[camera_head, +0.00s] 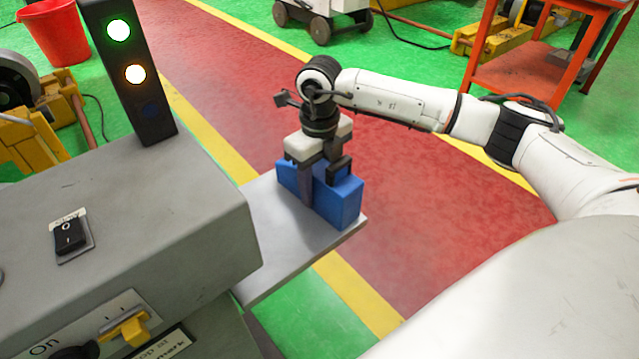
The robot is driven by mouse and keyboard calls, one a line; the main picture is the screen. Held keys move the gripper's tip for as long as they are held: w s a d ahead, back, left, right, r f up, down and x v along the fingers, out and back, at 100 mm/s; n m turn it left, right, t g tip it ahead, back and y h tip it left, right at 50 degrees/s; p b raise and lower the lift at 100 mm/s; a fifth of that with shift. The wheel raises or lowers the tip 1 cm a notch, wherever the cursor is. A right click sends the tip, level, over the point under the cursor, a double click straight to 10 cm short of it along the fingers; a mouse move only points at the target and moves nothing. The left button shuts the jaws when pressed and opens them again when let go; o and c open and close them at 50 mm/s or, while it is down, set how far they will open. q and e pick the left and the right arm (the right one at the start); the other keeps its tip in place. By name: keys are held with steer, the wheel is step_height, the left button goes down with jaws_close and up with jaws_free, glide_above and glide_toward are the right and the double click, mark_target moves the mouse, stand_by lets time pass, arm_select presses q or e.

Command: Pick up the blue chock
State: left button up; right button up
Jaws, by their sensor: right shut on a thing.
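The blue chock (345,201) is a blue block on the grey shelf (290,245) that juts out from the machine, near its far right corner. My right gripper (320,190) points down over the chock from above. Its dark fingers are shut on the chock, one of them showing down the near side. The gripper covers the middle of the chock's top. I cannot tell whether the chock's underside touches the shelf. My left gripper is not in view.
The grey machine (120,230) fills the left, with a signal light post (127,75), a black switch (69,236) and a yellow handle (127,328). The near part of the shelf is bare. A red bucket (55,32) and an orange cart (530,75) stand farther back.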

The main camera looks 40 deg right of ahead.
mark_target(320, 165)
steer(key=shift+r, duration=0.2)
step_height(320, 165, up, 10)
steer(key=shift+f+p, duration=0.1)
steer(key=shift+p, duration=0.8)
stand_by(0.6)
